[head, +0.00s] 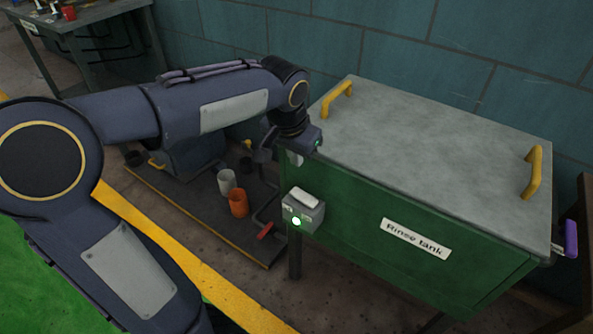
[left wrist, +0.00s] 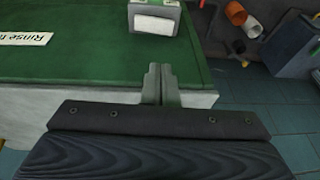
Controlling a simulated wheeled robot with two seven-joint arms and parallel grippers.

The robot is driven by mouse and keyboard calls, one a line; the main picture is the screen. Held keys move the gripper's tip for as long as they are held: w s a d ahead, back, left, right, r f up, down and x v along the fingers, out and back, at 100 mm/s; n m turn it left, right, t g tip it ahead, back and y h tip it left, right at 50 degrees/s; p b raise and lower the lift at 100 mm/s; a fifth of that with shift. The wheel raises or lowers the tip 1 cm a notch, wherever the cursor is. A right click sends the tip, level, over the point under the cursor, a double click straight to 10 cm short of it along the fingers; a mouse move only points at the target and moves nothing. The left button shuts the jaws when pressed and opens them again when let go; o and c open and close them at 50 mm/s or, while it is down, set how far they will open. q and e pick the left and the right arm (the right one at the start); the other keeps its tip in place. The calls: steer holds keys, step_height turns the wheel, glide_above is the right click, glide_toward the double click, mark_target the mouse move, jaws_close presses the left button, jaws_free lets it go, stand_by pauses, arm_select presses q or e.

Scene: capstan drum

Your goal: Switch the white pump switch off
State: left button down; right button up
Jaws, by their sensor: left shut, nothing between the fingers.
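The pump switch is a grey box (head: 303,211) at the left end of the green rinse tank's front. It has a white rocker (head: 304,197) on top and a lit green lamp (head: 296,221) on its face. In the left wrist view the white rocker (left wrist: 154,24) shows at the top, beyond the fingertips. My left gripper (head: 294,158) is just above and behind the box in the head view. Its fingers (left wrist: 160,84) are together and empty, apart from the switch. My right gripper is not in view.
The rinse tank has a grey lid (head: 430,140) with yellow handles (head: 338,98). A purple-gripped lever (head: 570,238) is at its right end. A low dark platform (head: 200,205) holds a white cup (head: 226,181), an orange cup (head: 238,203) and a red-handled part (head: 265,231).

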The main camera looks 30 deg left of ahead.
arm_select(q)
steer(key=b, duration=0.4)
glide_toward(298, 192)
steer(key=x, duration=0.5)
steer(key=shift+w+d, duration=0.2)
steer(key=shift+w, duration=0.15)
steer(key=shift+a+f, duration=0.15)
steer(key=shift+f, duration=0.55)
steer(key=shift+a+f, duration=0.25)
steer(key=shift+f, duration=0.15)
steer(key=shift+d, duration=0.2)
